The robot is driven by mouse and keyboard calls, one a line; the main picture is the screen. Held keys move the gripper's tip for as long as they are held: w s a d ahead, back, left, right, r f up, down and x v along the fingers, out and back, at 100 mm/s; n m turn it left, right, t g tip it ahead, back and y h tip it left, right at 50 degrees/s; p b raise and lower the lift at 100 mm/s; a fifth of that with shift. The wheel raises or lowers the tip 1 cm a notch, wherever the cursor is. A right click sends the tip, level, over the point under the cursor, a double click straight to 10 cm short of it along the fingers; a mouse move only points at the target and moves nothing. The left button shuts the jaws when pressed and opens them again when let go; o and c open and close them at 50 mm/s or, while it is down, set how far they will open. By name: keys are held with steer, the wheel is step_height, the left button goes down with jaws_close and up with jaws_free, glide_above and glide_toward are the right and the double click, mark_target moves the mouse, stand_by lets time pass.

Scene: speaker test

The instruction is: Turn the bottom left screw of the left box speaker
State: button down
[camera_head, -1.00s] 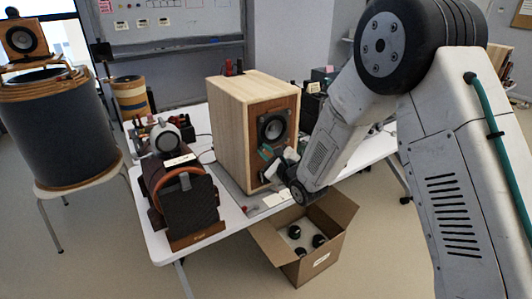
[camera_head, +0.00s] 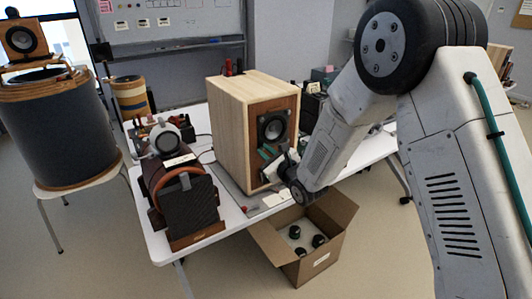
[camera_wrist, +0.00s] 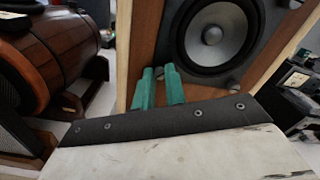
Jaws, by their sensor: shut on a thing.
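The box speaker (camera_head: 232,128) is a pale wooden cabinet with a reddish-brown front, upright on the white table. Its round grey driver (camera_wrist: 212,36) shows at the top of the wrist view. A small screw (camera_wrist: 160,73) at the driver's lower left is mostly hidden by my green fingertips. My gripper (camera_wrist: 159,71) is shut on this screw against the front panel. In the head view my gripper (camera_head: 268,153) is small, at the speaker's front below the driver. Another screw (camera_wrist: 232,86) shows uncovered at the driver's lower right.
An open cardboard box (camera_head: 338,222) with several dark round items is on the floor below my wrist. Dark equipment (camera_wrist: 300,80) sits right of the speaker.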

steer(key=c, duration=1.5)
jaws_free()
steer(key=shift+o, duration=0.2)
steer(key=shift+s+d, duration=0.15)
steer(key=v, duration=0.7)
steer(key=shift+s+d, duration=0.15)
steer(key=shift+s, duration=0.05)
